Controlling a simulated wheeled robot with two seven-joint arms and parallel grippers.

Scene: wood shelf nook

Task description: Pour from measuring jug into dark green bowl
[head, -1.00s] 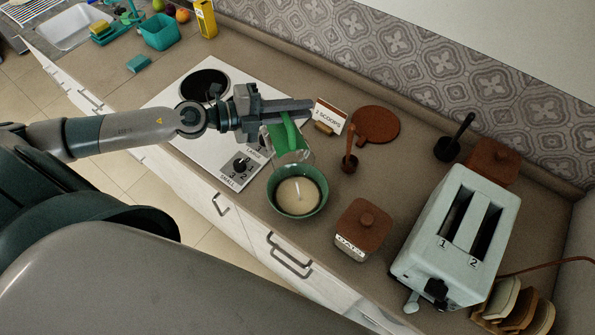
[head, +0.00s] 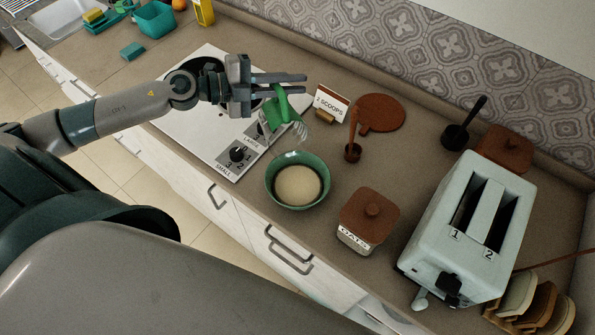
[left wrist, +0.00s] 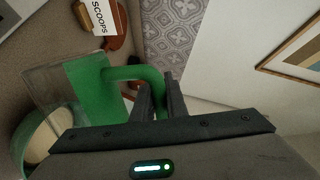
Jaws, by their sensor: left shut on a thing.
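The measuring jug (head: 287,112) has a clear body and a green handle. It is tilted, its clear end angled down to the right, just above the dark green bowl (head: 270,183) in the head view. My left gripper (head: 302,84) is shut on the jug's handle. The bowl stands upright on the counter and holds pale, cream-coloured contents. In the left wrist view the jug's green handle (left wrist: 135,73) lies at the fingers, and the bowl (left wrist: 58,121) shows at the lower left behind the clear wall. Whether liquid remains in the jug I cannot tell. My right gripper is out of view.
A cooktop (head: 215,140) lies left of the bowl. An oats jar (head: 368,215), a toaster (head: 470,225), a scoop (head: 352,150), and a "2 scoops" card (head: 331,104) stand to the right. A round brown board (head: 380,112) lies near the tiled wall.

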